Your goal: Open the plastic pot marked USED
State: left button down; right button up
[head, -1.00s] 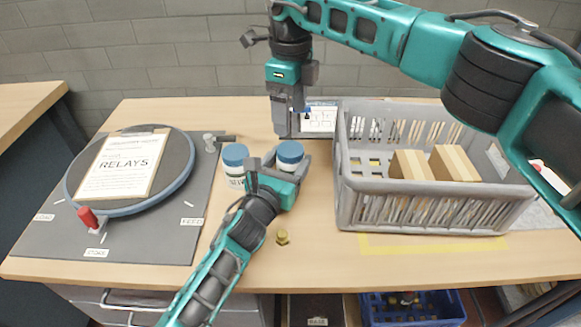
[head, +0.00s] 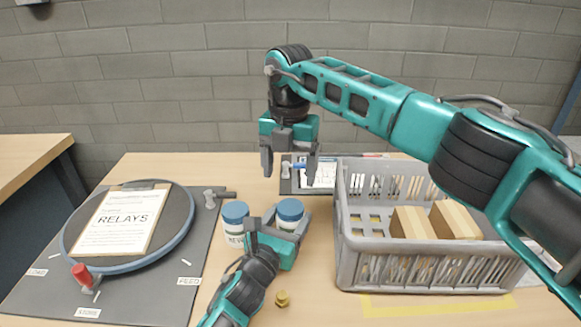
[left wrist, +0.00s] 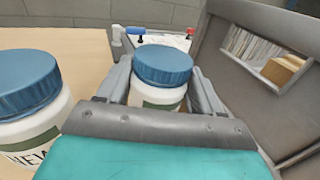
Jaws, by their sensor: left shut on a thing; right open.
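Two white plastic pots with blue lids stand side by side on the bench. The left pot (head: 235,222) reads NEW, and it also shows in the left wrist view (left wrist: 30,108). The right pot (head: 289,212) has its lid on; its label text is hidden. My left gripper (head: 290,228) is shut on this right pot's body, its fingers on either side below the lid in the left wrist view (left wrist: 163,85). My right gripper (head: 288,165) is open and empty, pointing down above the bench behind the pots.
A grey crate (head: 430,278) with cartons stands close to the right of the held pot. A turntable (head: 185,232) with a RELAYS clipboard (head: 115,222) lies left. A small brass fitting (head: 282,298) sits in front, and a clipboard sheet (head: 322,175) lies behind.

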aim_at(289, 208)
jog(key=m, duration=0.5)
jog(key=shift+m, duration=0.4)
jog(key=m, duration=0.3)
jog(key=shift+m, duration=0.3)
jog(key=m, duration=0.9)
jog(key=shift+d+f, duration=0.1)
jog(key=shift+f, duration=3.95)
jog(key=shift+c, duration=0.2)
jog(key=c, duration=1)
jog(key=n, duration=0.3)
jog(key=shift+s, duration=0.15)
jog(key=shift+c, duration=0.2)
